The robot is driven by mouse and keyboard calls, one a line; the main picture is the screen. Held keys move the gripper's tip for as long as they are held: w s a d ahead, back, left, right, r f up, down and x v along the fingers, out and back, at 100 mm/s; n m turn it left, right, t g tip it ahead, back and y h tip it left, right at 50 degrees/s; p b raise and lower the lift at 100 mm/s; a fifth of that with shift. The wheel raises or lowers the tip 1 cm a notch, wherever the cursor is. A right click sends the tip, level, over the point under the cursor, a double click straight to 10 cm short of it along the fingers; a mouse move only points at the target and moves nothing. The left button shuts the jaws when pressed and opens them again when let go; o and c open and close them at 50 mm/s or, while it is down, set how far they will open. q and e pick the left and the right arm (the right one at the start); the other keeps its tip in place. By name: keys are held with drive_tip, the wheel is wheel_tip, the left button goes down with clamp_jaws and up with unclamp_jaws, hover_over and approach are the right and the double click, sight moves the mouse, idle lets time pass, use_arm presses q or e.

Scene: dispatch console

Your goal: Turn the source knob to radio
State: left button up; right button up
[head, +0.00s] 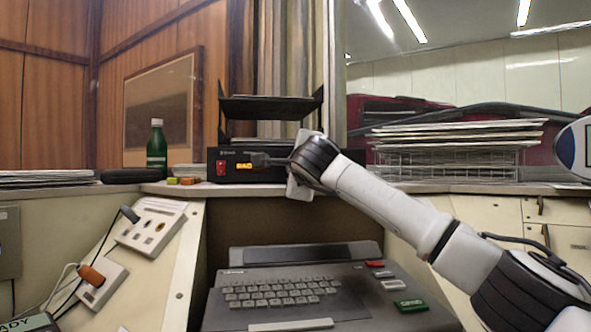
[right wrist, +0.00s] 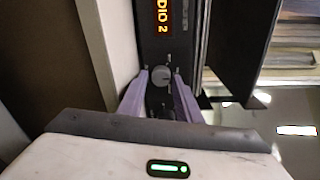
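The source unit is a black box (head: 225,172) on the shelf, with a red switch (head: 221,167) and a lit orange display (head: 243,166). In the right wrist view the display (right wrist: 163,14) ends in "DIO 2"; its start is cut off. A round grey knob (right wrist: 160,75) sits below the display there. My right gripper (right wrist: 161,78) has its two purple fingers apart, one on each side of the knob. A thin gap seems to show beside the knob; contact is hard to judge. In the head view the right gripper (head: 262,160) hides the knob. My left gripper is not in view.
A black paper tray (head: 268,106) stands above the unit. A green bottle (head: 156,148) and small coloured blocks (head: 184,181) are left of it. A wire basket of papers (head: 445,160) is to the right. A keyboard console (head: 285,290) lies below.

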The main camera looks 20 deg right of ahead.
drive_tip(key=s+a, duration=0.1)
drive_tip(key=s, duration=0.9)
drive_tip(key=shift+a+r, duration=0.3)
drive_tip(key=shift+r, duration=0.05)
drive_tip(key=shift+s, duration=0.1)
